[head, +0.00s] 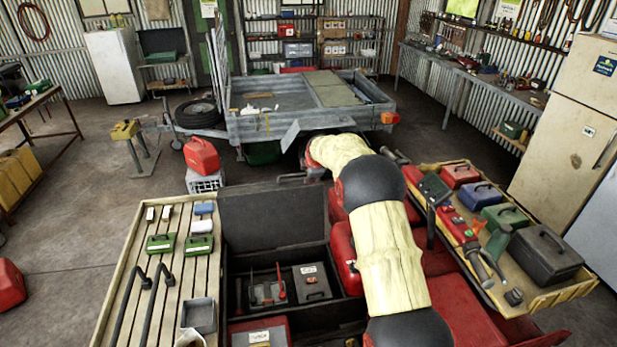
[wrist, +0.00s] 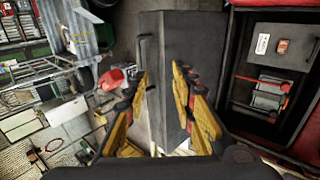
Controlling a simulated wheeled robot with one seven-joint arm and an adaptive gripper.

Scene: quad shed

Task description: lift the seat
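The seat (head: 270,215) is a dark grey, lid-like panel that stands raised at the back of an open compartment (head: 240,300). In the wrist view the seat (wrist: 172,40) runs down the middle as a long dark slab, with a thin black handle (wrist: 142,48) on its left edge. My gripper (wrist: 162,85) has yellow finger pads that are spread apart, with the seat showing beyond and between them. I cannot tell whether a finger touches it. In the head view my gripper is mostly hidden beyond my arm, near the seat's upper right corner.
The compartment holds dark boxes and a red-handled tool (head: 268,290). A slatted rack (head: 140,285) with green boxes is at left, and a loaded tray (head: 555,293) is at right. A red can (head: 202,158) and a trailer (head: 275,127) stand behind.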

